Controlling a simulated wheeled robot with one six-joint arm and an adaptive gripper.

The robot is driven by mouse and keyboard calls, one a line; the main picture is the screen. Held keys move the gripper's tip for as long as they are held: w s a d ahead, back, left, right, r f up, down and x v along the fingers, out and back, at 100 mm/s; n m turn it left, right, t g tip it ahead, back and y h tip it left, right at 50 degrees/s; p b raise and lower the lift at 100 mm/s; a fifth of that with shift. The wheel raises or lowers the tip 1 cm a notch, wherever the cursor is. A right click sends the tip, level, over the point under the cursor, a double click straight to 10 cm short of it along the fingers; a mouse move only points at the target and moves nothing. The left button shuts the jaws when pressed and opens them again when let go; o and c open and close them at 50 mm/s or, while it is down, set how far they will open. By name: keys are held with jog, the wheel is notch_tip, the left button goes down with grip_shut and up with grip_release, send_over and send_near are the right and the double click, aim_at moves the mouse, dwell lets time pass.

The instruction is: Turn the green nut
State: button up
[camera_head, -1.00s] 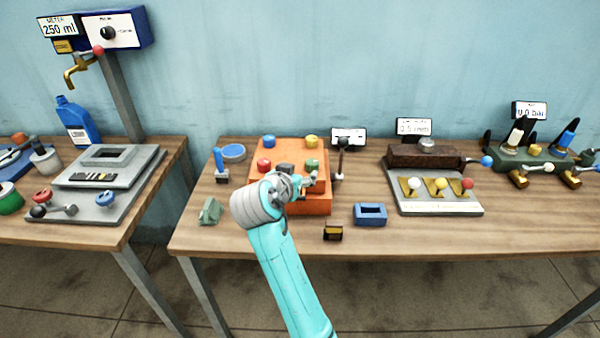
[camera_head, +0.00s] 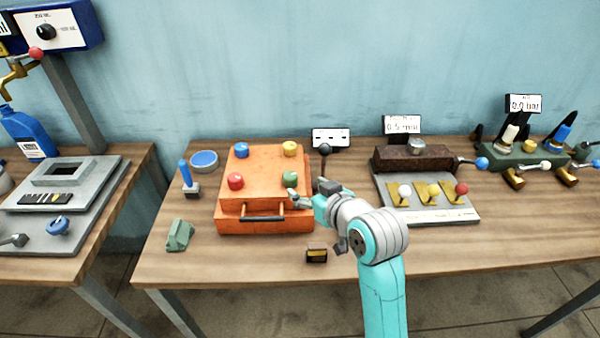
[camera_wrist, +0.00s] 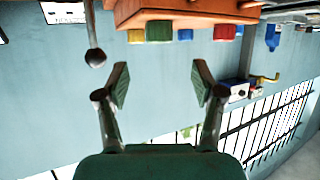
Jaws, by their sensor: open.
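The green nut (camera_head: 290,180) sits at the front right corner of the orange box's top (camera_head: 262,160). A yellow nut (camera_head: 290,148), a blue nut (camera_head: 242,150) and a red nut (camera_head: 236,181) sit at the other corners. My gripper (camera_head: 298,199) is just in front of and slightly right of the green nut in the head view. The wrist view appears upside down; there my gripper (camera_wrist: 160,82) is open with nothing between its fingers. The green nut (camera_wrist: 159,31) hangs in line with the gap, apart from the fingertips.
A dark ball-topped lever (camera_head: 324,150) stands just right of the box; it shows left of the fingers in the wrist view (camera_wrist: 96,56). A dark handle (camera_head: 262,219) crosses the box's front. A small black and gold block (camera_head: 317,254) and a green block (camera_head: 179,235) lie in front.

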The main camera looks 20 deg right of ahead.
aim_at(293, 179)
jog(key=x, duration=1)
jog(key=shift+w+f, duration=0.1)
jog(key=shift+w, duration=0.05)
jog(key=shift+c, duration=0.3)
jog(key=c, duration=1.1)
